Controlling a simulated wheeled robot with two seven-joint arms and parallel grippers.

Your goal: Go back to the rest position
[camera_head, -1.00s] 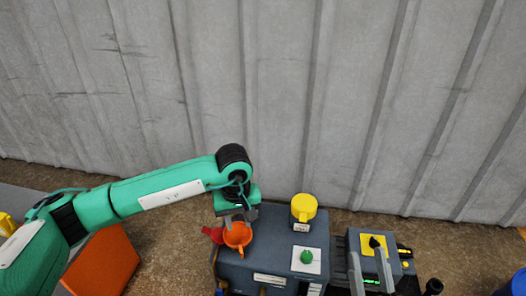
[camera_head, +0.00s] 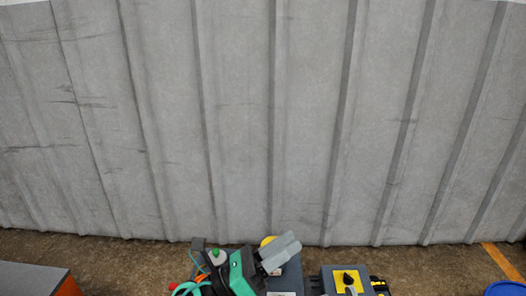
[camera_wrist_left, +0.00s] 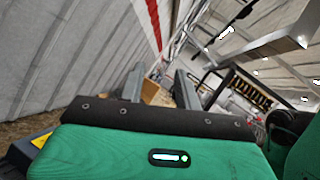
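My left gripper (camera_head: 280,253) is at the bottom middle of the head view, raised in front of a dark grey machine (camera_head: 290,277). Its grey fingers point up and to the right. In the left wrist view the two fingers (camera_wrist_left: 160,88) stand apart with nothing held between them. My green and black wrist covers much of the machine and part of its yellow cap (camera_head: 267,240). The orange funnel is mostly or wholly hidden there. I cannot make out my right gripper in either view.
A grey box with a yellow plate and black knob (camera_head: 348,278) stands right of the machine. A blue round object (camera_head: 505,288) is at the bottom right corner. An orange-sided block (camera_head: 67,287) is at lower left. A corrugated grey wall (camera_head: 240,120) fills the background.

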